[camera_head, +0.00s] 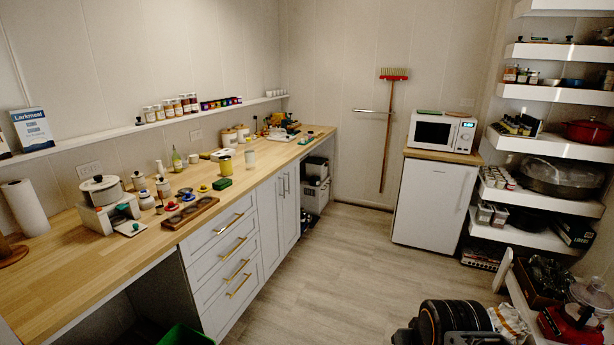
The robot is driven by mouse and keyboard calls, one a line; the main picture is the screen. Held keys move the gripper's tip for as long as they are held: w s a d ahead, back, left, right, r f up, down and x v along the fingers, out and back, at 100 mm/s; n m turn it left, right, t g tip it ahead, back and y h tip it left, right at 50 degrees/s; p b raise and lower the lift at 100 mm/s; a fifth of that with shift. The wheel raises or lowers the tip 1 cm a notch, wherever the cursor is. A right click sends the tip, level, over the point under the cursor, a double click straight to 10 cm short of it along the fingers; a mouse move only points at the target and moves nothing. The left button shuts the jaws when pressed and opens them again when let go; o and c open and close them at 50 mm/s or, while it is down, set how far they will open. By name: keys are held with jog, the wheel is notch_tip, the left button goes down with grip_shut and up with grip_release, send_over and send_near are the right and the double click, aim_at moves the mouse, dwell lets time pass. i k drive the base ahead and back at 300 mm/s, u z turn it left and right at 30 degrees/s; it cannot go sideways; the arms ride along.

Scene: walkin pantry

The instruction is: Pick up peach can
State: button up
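No can is clearly readable as the peach can from here. A yellow can-like container (225,166) stands upright on the wooden counter (90,255), toward its middle; its label is too small to read. A pale jar or can (250,159) stands upright just to its right and a little farther back. A dark, ribbed part with an orange edge, apparently of my arm, shows at the bottom right, well apart from the counter. My gripper's fingers are not in view.
A green box (222,184) and small coloured lids lie in front of the yellow container. A wooden tray (190,213) lies at the counter's front edge. A white pot (101,190) stands left. Loaded shelves (545,145) line the right. The middle floor (345,260) is clear.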

aim_at(225, 161)
jog(key=z, duration=0.05)
jog(key=i, duration=2.15)
jog(key=u, duration=0.7)
jog(key=i, duration=1.25)
jog(key=u, duration=0.9)
